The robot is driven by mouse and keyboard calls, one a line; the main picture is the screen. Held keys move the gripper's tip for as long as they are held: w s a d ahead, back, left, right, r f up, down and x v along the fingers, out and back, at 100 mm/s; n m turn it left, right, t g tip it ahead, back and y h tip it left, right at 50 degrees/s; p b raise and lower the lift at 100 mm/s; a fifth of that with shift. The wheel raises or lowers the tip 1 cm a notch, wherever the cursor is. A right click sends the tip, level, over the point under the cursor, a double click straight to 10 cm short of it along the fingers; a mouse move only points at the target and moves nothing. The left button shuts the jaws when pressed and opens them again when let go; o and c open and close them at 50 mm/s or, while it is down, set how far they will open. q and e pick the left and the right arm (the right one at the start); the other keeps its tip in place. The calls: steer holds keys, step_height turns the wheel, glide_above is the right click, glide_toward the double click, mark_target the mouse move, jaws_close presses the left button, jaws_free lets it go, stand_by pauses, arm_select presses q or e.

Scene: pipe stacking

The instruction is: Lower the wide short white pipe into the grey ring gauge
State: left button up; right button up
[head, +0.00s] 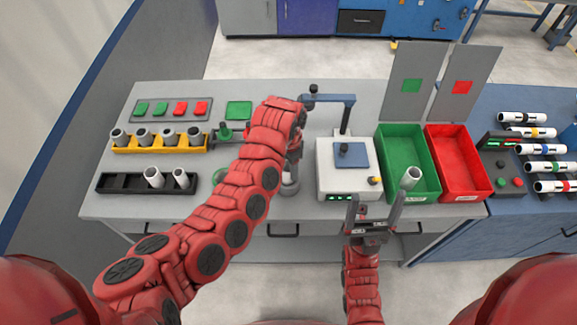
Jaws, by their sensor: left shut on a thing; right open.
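My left arm reaches forward over the table, and my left gripper (294,152) points down near the table's middle, partly hidden by its own wrist. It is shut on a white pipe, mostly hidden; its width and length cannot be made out. Directly below is a small round grey-white piece (289,188) on the table, which looks like the ring gauge. Whether the pipe is inside it or above it, I cannot tell. My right gripper (375,202) is open and empty at the table's front edge, in front of the white device and green bin.
A white device (336,184) with a blue pad stands right of the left gripper. A green bin (428,146) with a white pipe (411,178) at its front and a red bin (477,150) follow. A yellow rack (150,150) and black rack (118,187) hold pipes at left.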

arm_select(q)
steer(key=o, duration=1.4)
steer(key=shift+o, duration=0.2)
step_height(320, 180, up, 5)
steer(key=shift+w+f+b, duration=0.1)
steer(key=shift+w+b, duration=0.05)
steer(key=shift+b, duration=0.75)
step_height(320, 180, up, 13)
steer(key=p, duration=0.2)
steer(key=shift+f, duration=0.2)
